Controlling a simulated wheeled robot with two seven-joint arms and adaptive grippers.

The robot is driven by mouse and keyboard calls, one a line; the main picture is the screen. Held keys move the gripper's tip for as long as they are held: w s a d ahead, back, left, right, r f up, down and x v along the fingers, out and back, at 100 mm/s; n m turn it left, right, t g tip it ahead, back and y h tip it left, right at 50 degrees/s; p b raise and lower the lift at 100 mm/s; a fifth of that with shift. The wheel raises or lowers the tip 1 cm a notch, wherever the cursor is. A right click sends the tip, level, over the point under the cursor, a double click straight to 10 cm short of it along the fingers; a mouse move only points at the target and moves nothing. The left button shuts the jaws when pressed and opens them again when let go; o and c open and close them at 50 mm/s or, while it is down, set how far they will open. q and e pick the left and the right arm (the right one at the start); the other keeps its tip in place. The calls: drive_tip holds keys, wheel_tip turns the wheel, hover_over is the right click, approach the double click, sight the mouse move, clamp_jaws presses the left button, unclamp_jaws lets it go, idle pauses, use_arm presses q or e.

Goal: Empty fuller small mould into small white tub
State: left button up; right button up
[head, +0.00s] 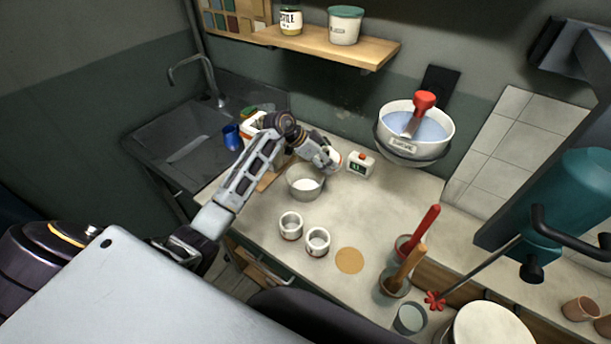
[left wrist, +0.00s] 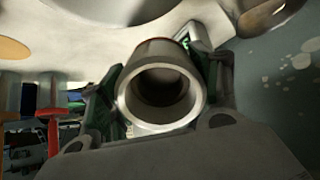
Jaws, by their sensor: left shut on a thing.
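My left gripper (head: 328,160) is shut on a small white mould (head: 336,163), above and just right of a small pale tub (head: 305,194) with white contents. In the left wrist view the held mould (left wrist: 160,92) sits between the fingers, its round open end facing the camera; the inside looks dark and hollow. It appears tipped on its side. Two other small white moulds with reddish bands, a left one (head: 291,226) and a right one (head: 317,242), stand upright on the counter. How full they are is unclear. My right gripper is not seen.
A large bowl (head: 414,135) with a red-handled tool is behind. A tan disc (head: 349,261) and tool pots (head: 394,287) lie in front. The counter's middle (head: 375,215) is clear.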

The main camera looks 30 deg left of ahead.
use_arm(q)
drive_tip(key=shift+w+d+f+g+y, duration=0.1)
drive_tip(key=shift+w+g+y, duration=0.15)
drive_tip(key=shift+y, duration=0.25)
drive_tip(key=shift+w+d+f+g+y, duration=0.3)
drive_tip(key=shift+w+d+g+y, duration=0.05)
drive_tip(key=shift+d+g+y, duration=0.25)
drive_tip(key=shift+w+d+f+g+y, duration=0.35)
drive_tip(key=shift+d+g+y, duration=0.1)
drive_tip(key=shift+y, duration=0.15)
drive_tip(key=shift+g+y, duration=0.6)
drive_tip(key=shift+y, duration=0.2)
drive_tip(key=shift+w+d+f+b, duration=0.15)
drive_tip(key=shift+d+f+b, duration=0.1)
drive_tip(key=shift+f, duration=0.6)
drive_tip(key=shift+w+d+f+b, duration=0.1)
drive_tip(key=shift+f+b, duration=0.15)
drive_tip(key=shift+f, duration=0.55)
drive_tip(key=shift+w+d+f+b, duration=0.15)
drive_tip(key=shift+d+f+b, duration=0.1)
drive_tip(key=shift+f, duration=0.6)
drive_tip(key=shift+w+d+f+g+y, duration=0.2)
drive_tip(key=shift+w+g+y, duration=0.1)
drive_tip(key=shift+y, duration=0.1)
drive_tip(key=shift+w+d+f+g+y+b, duration=0.1)
drive_tip(key=shift+d+f+g+y+b, duration=0.15)
drive_tip(key=shift+g+y, duration=0.2)
